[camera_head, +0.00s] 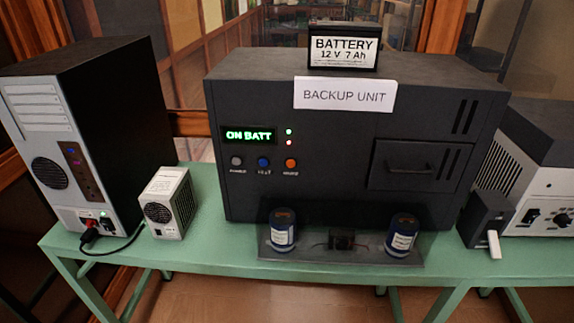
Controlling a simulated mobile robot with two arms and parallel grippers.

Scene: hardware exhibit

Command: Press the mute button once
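The dark backup unit (330,150) stands on the green table and faces me. Its front carries a row of three round buttons: a grey button (237,161), a blue button (263,162) and an orange button (291,164). Small labels sit under them, too blurred to read surely, so I cannot tell which one is the mute button. Above the row, a display (248,135) reads "ON BATT" in green, with a green light (289,131) and a red light (289,142) to its right. Neither of my grippers is in view.
A battery (343,50) stands on the unit. A plate (340,249) with two blue cylinders (282,230) (402,235) lies before it. A computer tower (85,140) and a small white box (168,203) stand left, another device (535,170) right. The green table (215,250) has clear space at front left.

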